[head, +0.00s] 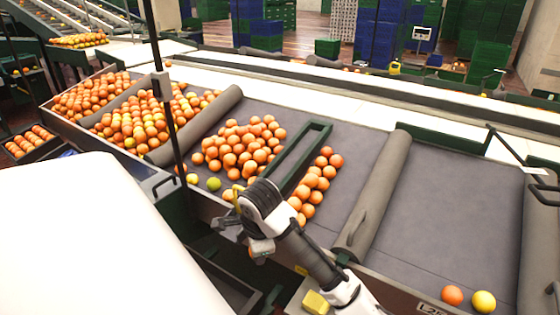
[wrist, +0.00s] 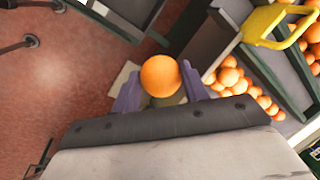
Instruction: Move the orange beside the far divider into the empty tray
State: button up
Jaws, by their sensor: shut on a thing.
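My gripper (wrist: 160,88) is shut on an orange (wrist: 160,76), which sits between its two purple-grey fingers in the wrist view. In the head view my gripper (head: 228,214) is at the front edge of the sorting table, and the held orange cannot be told clearly from the others. Padded grey dividers (head: 374,192) cross the table; another divider (head: 200,122) lies left of the middle pile. A dark open container (head: 232,282) stands low in front of the table, below my gripper; its inside is partly hidden by my arm.
Piles of oranges (head: 240,142) fill the middle and left bays. A green frame (head: 314,142) stands among them. A yellow handle (wrist: 272,24) is near my gripper's right side. The right bay (head: 452,215) is mostly bare, with one orange (head: 452,295) and one yellow fruit (head: 484,301) in front.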

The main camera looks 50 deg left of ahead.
jog(key=s+a+f, duration=0.6)
jog(key=s+a, duration=0.1)
jog(key=s, duration=0.3)
jog(key=s+a+f, duration=0.6)
jog(key=s+a, duration=0.1)
jog(key=s, duration=0.4)
jog(key=shift+s+a+f, duration=0.15)
jog(key=shift+s+f, duration=0.05)
jog(key=shift+f, duration=0.2)
jog(key=shift+a, duration=0.2)
jog(key=shift+w+f+b, duration=0.1)
jog(key=shift+f+b, duration=1.4)
jog(key=shift+f, duration=2.8)
jog(key=shift+f+b, duration=0.6)
jog(key=shift+f, duration=1.35)
jog(key=o, duration=1.5)
